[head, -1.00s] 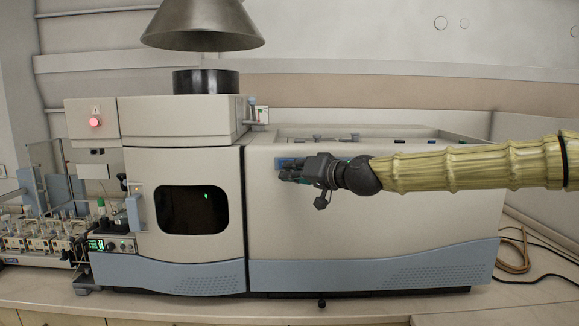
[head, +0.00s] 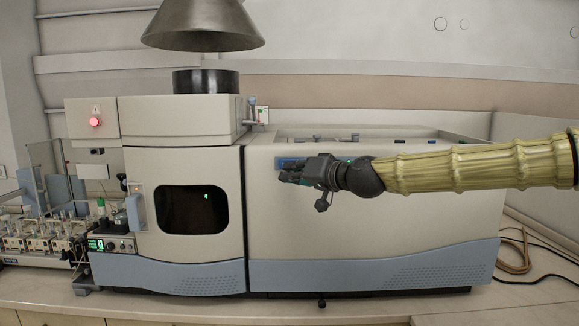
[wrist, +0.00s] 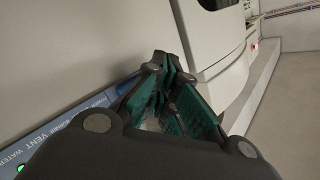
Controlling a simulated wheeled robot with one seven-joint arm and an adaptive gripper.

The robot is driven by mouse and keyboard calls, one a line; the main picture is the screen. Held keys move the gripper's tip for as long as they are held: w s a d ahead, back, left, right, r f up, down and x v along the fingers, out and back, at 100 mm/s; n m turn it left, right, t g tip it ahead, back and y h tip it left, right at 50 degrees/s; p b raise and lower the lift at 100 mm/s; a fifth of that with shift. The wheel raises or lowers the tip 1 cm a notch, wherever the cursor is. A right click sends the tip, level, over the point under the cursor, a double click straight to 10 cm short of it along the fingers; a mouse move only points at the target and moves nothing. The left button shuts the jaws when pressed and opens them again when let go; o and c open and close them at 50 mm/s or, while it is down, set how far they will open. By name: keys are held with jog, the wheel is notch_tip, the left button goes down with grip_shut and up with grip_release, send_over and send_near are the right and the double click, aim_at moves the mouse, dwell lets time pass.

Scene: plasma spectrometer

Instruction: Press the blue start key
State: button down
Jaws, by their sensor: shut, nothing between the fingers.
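The spectrometer's blue label strip (head: 287,163) runs across the upper front of the right-hand housing. In the wrist view the strip (wrist: 60,138) carries white lettering that includes "VENT" and "WATER", with a lit green light (wrist: 20,168) at the lower left. My gripper (head: 283,177) is shut and empty, pointing left along the front panel just below the strip's left end. In the wrist view its fingertips (wrist: 160,58) meet ahead. I cannot tell whether they touch the panel.
The dark window (head: 192,210) of the left door lies left of my gripper. A red lit button (head: 95,122) is on the upper left housing. A metal hood (head: 203,25) hangs above. Glassware and small devices (head: 45,235) crowd the left bench. The housing front below my gripper is clear.

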jog(key=s, duration=0.5)
jog(key=shift+b, duration=0.3)
dwell(0.8)
jog(key=s+f+m+g+h, duration=0.1)
jog(key=s+f, duration=0.2)
jog(key=f, duration=1)
jog(key=s+f+g+h, duration=0.2)
jog(key=f, duration=1.1)
jog(key=s+f+m+g+h, duration=0.1)
jog(key=s+f, duration=0.2)
jog(key=f, duration=1)
jog(key=s+d+f+g+h, duration=0.1)
jog(key=s+d+f+g, duration=0.15)
jog(key=s+f, duration=0.6)
jog(key=s+d+f+g+h, duration=0.1)
jog(key=s+d+f+h, duration=0.3)
jog(key=f, duration=0.7)
jog(key=s+d+f+g+h, duration=0.1)
jog(key=s+d+f, duration=0.3)
jog(key=s, duration=0.5)
jog(key=s+d+f+g, duration=0.1)
jog(key=s+d+f, duration=0.4)
jog(key=s, duration=0.5)
jog(key=s+d+f+g+h, duration=0.1)
jog(key=s+d+f, duration=0.4)
jog(key=s, duration=0.5)
jog(key=shift+d+g+h, duration=0.3)
jog(key=shift+d+g, duration=0.25)
jog(key=shift+d, duration=0.45)
